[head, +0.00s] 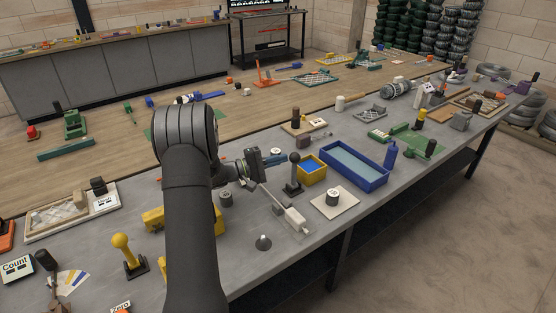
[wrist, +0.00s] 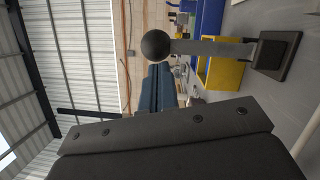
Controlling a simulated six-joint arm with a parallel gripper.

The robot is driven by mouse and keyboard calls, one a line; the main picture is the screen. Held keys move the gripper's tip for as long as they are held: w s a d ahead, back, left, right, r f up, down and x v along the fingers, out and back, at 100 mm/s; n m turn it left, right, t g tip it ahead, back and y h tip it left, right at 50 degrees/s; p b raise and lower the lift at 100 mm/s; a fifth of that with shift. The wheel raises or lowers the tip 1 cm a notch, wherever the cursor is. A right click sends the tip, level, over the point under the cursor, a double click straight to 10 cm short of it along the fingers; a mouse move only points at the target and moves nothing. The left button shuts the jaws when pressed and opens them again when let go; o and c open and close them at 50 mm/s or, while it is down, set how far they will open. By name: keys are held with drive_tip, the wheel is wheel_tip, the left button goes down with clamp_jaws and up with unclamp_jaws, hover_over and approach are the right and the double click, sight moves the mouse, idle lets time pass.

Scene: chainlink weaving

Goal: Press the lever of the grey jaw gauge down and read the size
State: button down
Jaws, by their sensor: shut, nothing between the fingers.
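A dark lever with a round black ball on top (head: 294,158) stands upright on a small dark base, right of my gripper. In the wrist view the ball (wrist: 155,45) sits on a grey stem (wrist: 210,48), lying sideways in the picture. A pale grey block with a long thin bar (head: 296,220) lies in front of it; I cannot tell which of these is the grey jaw gauge. My gripper (head: 276,159) is shut and empty, its fingertips close to the ball. Its dark blue fingers show in the wrist view (wrist: 158,72). I cannot tell if they touch the ball. No size reading is legible.
A yellow bin (head: 311,179) and a blue tray (head: 382,180) stand behind and right of the lever. A dark cylinder (head: 226,198) stands near my arm, and a pale plate with a dark knob (head: 345,204) lies right. A yellow ball-topped lever (head: 121,241) is front left.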

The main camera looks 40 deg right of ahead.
sight(293, 172)
drive_tip(key=shift+s, duration=0.1)
drive_tip(key=shift+s+r+m+y, duration=0.15)
drive_tip(key=shift+s+m+y, duration=0.05)
drive_tip(key=shift+s+m, duration=0.5)
drive_tip(key=shift+s+r+m+y, duration=0.15)
drive_tip(key=shift+s+m+y, duration=0.05)
drive_tip(key=shift+s+m, duration=0.5)
drive_tip(key=s+f+m+t+y, duration=0.1)
drive_tip(key=s+f+m, duration=0.2)
drive_tip(key=s+m, duration=0.3)
drive_tip(key=shift+s+y, duration=0.4)
drive_tip(key=shift+s, duration=0.45)
drive_tip(key=shift+r, duration=0.1)
